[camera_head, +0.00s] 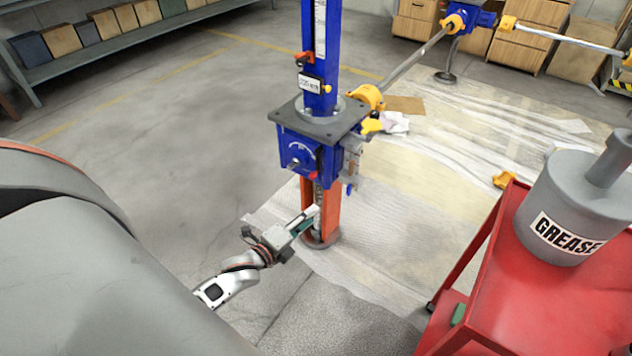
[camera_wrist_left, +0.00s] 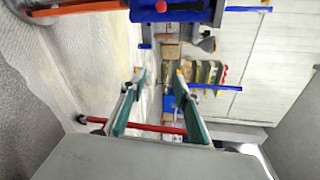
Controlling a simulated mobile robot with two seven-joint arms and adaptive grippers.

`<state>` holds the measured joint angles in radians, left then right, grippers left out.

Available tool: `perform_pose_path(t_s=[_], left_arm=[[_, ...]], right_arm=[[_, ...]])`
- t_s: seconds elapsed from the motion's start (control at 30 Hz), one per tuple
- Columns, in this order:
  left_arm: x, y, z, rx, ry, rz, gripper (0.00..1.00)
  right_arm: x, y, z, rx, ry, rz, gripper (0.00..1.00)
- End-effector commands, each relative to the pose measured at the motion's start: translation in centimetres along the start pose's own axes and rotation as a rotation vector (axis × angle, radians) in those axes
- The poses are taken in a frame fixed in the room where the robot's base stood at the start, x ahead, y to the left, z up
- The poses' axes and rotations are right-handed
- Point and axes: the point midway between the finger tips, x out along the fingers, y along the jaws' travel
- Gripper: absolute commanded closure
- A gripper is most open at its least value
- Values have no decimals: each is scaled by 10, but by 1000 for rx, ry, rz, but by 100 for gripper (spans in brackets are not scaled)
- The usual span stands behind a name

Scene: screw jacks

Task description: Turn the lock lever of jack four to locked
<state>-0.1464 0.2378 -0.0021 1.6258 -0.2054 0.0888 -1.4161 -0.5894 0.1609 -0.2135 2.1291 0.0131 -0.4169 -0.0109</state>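A blue screw jack (camera_head: 297,150) stands upright in the middle of the head view, on an orange leg (camera_head: 333,205). Its plate label (camera_head: 310,83) is too small to read. A red lever (camera_head: 304,58) sits on the column above the label, and a small red knob (camera_head: 313,174) is on the housing's front. I cannot tell which part is the lock lever. My left gripper (camera_head: 312,214) is below the housing, in front of the orange leg. In the left wrist view, its teal fingers (camera_wrist_left: 159,80) are apart with nothing between them. The blue housing (camera_wrist_left: 190,12) shows at the top edge.
A red cart (camera_head: 545,310) with a grey grease can (camera_head: 575,205) stands at the right. A shaft (camera_head: 417,55) links the jack to another blue unit (camera_head: 474,14) behind. Pale sheeting (camera_head: 430,180) covers the floor around the jack.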

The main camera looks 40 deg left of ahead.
Motion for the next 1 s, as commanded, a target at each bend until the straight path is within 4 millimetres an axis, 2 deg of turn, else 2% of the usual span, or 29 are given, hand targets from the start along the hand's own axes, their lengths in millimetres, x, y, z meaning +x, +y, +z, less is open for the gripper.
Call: perform_pose_path(t_s=[0.03,0.2,0.4,0.53,0.67,1.0], left_arm=[[12,19,11,121,-12,-7,69],[47,32,54,536,-72,-64,69],[72,40,89,887,-136,-95,69],[79,38,99,993,-160,-104,69],[87,33,103,1021,-169,-110,69],[134,26,107,1018,-167,-109,69]], right_arm=[[4,-5,18,1,-20,-8,60],[9,-11,35,3,-37,-17,60],[14,-13,41,-2,-44,-20,60],[14,-12,37,-3,-36,-18,60],[14,-12,36,-3,-34,-18,60],[14,-15,42,1,-42,-26,60]])
